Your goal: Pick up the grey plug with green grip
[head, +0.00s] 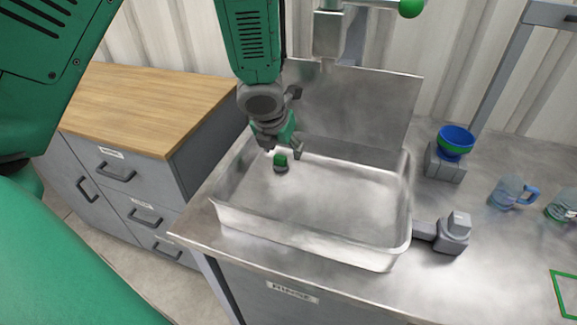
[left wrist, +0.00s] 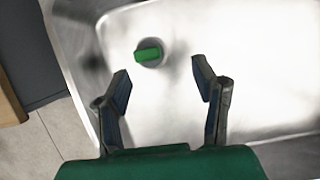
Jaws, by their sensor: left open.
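The grey plug with green grip (head: 281,164) sits on the floor of the metal basin, toward its back left. It also shows in the left wrist view (left wrist: 148,52), as a grey disc with a green bar across it, beyond the fingertips and a little left of the middle between them. My left gripper (head: 282,150) is above the basin, close over the plug and apart from it. Its two fingers (left wrist: 162,82) are spread with nothing between them. My right gripper does not show in either view.
The metal basin (head: 310,243) has raised walls around the plug and a tall metal back panel (head: 350,100). A grey fixture (head: 453,235) is at its right. A wood-topped cabinet (head: 150,95) is at left.

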